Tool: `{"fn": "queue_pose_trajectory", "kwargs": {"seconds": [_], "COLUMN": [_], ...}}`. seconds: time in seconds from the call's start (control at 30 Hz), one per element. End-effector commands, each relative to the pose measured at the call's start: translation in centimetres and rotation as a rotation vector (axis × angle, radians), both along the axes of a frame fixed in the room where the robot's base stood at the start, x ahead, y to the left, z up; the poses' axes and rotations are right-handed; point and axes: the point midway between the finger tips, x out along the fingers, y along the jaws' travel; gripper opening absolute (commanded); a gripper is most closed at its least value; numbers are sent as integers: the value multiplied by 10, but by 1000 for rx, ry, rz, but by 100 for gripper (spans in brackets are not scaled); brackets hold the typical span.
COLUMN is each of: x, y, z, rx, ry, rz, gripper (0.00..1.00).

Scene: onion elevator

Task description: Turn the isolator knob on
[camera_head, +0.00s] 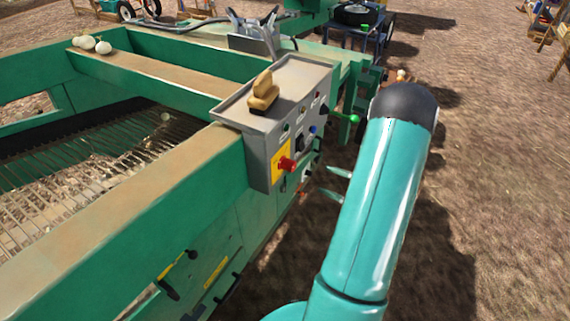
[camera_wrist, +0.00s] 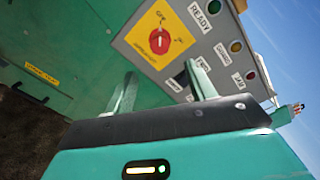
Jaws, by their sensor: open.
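A red knob (camera_head: 286,164) sits on a yellow plate on the face of a grey control box (camera_head: 258,150). In the wrist view the red knob (camera_wrist: 159,41) faces the camera near the upper middle, with small lettering around it that I cannot read for certain. My gripper (camera_head: 335,183) is to the right of the box in the head view, its two teal fingers pointing toward the panel. In the wrist view my gripper (camera_wrist: 163,88) is open and empty, the fingers apart below the knob. The fingertips do not appear to touch the knob.
Coloured lamps and labels such as READY (camera_wrist: 200,15) and JAM line the panel. A yellow-brown object (camera_head: 263,91) lies on the box. Open dirt ground (camera_head: 500,200) is to the right.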

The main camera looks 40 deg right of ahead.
Motion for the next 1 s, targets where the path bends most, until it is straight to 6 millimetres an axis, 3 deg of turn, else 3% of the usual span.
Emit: {"fn": "queue_pose_trajectory", "kwargs": {"seconds": [0.13, 0.27, 0.73, 1.0], "x": [2, 16, 103, 126], "y": [0, 5, 35, 42], "z": [-1, -1, -1, -1], "rx": [0, 0, 0, 0], "ry": [-4, -3, -3, -3], "rz": [-13, -13, -11, -12], "gripper": [55, 55, 55, 55]}}
